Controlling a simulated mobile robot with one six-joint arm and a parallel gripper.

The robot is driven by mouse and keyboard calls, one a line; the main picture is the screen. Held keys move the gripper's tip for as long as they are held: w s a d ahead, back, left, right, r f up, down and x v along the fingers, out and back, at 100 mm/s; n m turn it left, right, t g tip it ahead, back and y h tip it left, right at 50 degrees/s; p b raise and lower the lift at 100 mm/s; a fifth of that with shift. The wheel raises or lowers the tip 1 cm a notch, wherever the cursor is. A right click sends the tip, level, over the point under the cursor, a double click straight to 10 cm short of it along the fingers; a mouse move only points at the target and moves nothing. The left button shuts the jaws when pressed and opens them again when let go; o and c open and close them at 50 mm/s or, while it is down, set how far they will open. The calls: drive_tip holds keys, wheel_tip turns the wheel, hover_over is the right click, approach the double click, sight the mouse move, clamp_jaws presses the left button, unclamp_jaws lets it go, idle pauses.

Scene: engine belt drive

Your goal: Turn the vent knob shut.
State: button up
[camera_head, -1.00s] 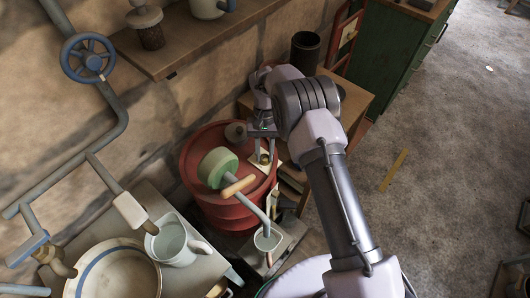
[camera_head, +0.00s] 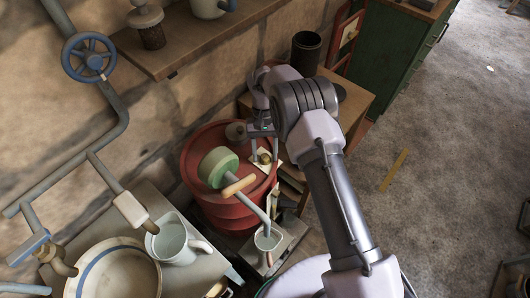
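The vent knob appears to be the small brass knob (camera_head: 265,158) on a pale plate on top of the red drum (camera_head: 222,212). My gripper (camera_head: 264,150) points down over the drum's right side, directly at the knob. Its two fingers look spread apart, one on each side of the knob. I cannot tell whether they touch it. The knob's upper part is partly hidden by the gripper.
A green pump (camera_head: 218,167) with a wooden handle (camera_head: 238,186) and a spout stands on the drum, left of my gripper. A grey cap (camera_head: 236,132) sits behind it. A shelf (camera_head: 195,45) runs along the wall above. A black cylinder (camera_head: 305,52) stands on the wooden table behind.

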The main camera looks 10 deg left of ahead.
drive_tip(key=p+v, duration=0.3)
drive_tip(key=v, duration=0.9)
drive_tip(key=shift+s, duration=0.1)
